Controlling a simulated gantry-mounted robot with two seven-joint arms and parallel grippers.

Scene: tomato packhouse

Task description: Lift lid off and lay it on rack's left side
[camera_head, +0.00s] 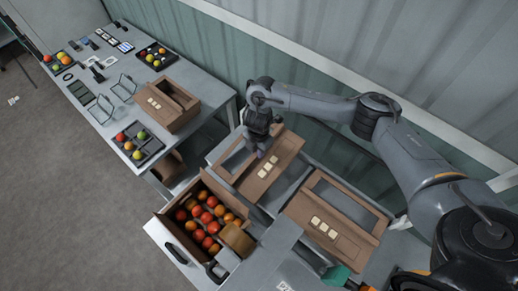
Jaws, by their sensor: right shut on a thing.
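A brown lid (284,152) with pale square labels lies or hovers over the left part of the grey rack (292,180). I cannot tell whether it touches the rack. My right gripper (264,150) reaches down from above to this lid and is shut on it; its fingertips are partly hidden by the hand. A brown open crate (168,222) stands in front of it, lower left, full of red and orange tomatoes. My left gripper is not in view.
A second brown panel with pale labels (347,242) lies on the rack's right part. A brown box (182,123) stands on the long table (200,75) at the left, with trays of tomatoes (140,152). A corrugated wall (330,60) runs behind.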

